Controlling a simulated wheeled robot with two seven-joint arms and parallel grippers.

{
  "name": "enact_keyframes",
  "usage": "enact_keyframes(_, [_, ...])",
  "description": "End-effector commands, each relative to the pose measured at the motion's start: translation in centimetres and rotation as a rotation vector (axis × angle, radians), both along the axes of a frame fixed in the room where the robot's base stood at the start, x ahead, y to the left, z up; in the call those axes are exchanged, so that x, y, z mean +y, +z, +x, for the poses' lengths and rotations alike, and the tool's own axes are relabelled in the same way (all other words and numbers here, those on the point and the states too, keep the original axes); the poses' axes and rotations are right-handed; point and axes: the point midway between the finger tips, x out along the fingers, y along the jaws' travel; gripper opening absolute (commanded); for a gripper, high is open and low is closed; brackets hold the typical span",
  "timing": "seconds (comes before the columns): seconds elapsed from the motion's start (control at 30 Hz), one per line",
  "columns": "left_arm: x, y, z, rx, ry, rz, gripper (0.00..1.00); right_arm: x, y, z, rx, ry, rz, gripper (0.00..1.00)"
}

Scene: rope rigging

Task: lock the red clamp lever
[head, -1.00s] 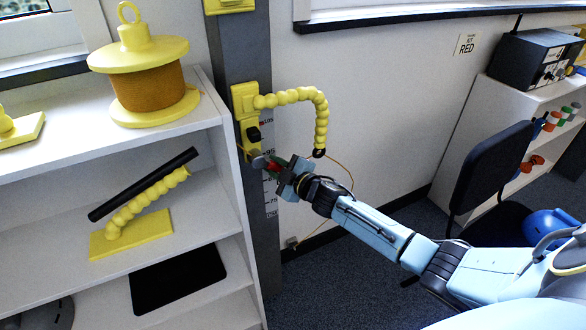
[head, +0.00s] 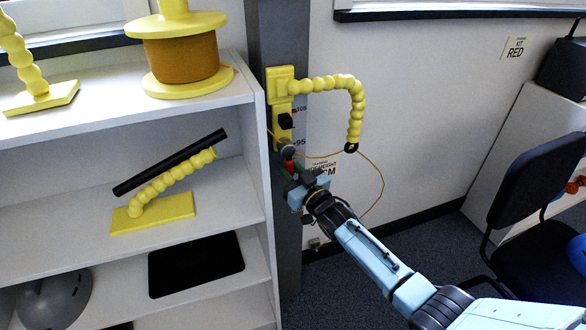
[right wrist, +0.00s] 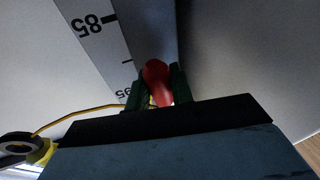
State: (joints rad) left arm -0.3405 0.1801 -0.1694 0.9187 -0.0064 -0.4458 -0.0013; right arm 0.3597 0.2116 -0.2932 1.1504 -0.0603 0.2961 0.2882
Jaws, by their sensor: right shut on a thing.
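The red clamp lever (head: 291,165) is on the yellow clamp bracket (head: 283,115), which is fixed to a grey upright post. My right gripper (head: 293,172) is at the lower end of the bracket, shut on the red lever. In the right wrist view the lever (right wrist: 156,80) sits between the two dark green fingers (right wrist: 155,92). The gripper hides part of the lever in the head view. A grey round part (head: 287,150) of the clamp shows just above the lever. My left gripper is not in view.
A yellow segmented arm (head: 335,84) curves right from the bracket, and a thin orange cord (head: 383,185) loops below it. A white shelf unit (head: 225,95) with yellow fixtures stands close on the left. A dark chair (head: 535,190) stands at the right.

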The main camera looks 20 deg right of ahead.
Motion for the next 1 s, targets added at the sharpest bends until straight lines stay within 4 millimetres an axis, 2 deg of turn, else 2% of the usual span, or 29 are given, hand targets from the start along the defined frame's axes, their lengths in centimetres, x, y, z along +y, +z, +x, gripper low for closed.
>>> enact_keyframes(0.3, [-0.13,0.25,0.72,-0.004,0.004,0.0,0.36,0.52,0.29,0.09,-0.005,0.0,0.084,0.0])
enact_keyframes(0.73, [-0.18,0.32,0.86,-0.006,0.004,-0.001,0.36,0.63,0.4,0.09,-0.007,0.002,0.096,0.0])
enact_keyframes(0.77, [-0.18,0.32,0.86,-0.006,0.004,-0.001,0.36,0.63,0.4,0.09,-0.007,0.003,0.097,0.25])
enact_keyframes(0.9, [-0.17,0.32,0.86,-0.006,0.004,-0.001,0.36,0.62,0.3,0.06,-0.005,0.002,0.094,0.44])
enact_keyframes(1.0, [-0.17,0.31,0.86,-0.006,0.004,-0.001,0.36,0.59,0.22,0.05,-0.004,0.001,0.092,0.45])
